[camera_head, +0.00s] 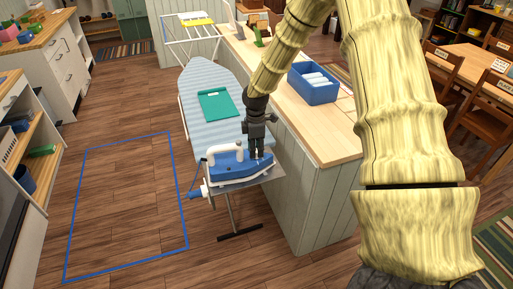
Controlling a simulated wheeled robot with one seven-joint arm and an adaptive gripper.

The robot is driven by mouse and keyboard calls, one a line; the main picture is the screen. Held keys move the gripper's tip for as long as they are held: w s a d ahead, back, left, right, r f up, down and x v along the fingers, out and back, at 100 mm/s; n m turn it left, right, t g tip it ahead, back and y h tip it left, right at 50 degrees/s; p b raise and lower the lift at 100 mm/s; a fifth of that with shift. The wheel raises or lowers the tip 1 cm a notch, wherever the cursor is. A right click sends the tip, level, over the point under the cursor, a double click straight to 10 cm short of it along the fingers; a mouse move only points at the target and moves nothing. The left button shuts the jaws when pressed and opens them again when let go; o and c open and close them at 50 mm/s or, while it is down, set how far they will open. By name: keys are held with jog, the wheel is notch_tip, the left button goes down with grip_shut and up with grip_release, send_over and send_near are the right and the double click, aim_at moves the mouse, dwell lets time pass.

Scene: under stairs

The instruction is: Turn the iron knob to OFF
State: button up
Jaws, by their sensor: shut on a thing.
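A blue and white iron (236,167) rests on a grey plate (268,174) at the near end of a striped ironing board (205,80). Its white handle (224,151) arches over the blue body. My gripper (258,156) points down at the right part of the iron's top, with its fingers shut there. The knob is hidden by the fingers or too small to make out, so its setting cannot be read. A teal folded cloth or board (217,105) lies on the ironing board.
A wooden counter (325,134) with a blue bin (313,84) of white rolls stands close on the right of the board. A blue outlined rectangle (128,205) marks clear floor at left. Cabinets line the left edge.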

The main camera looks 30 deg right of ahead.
jog(key=shift+n, duration=0.6)
jog(key=o, duration=1)
notch_tip(320, 180, up, 12)
dwell(0.6)
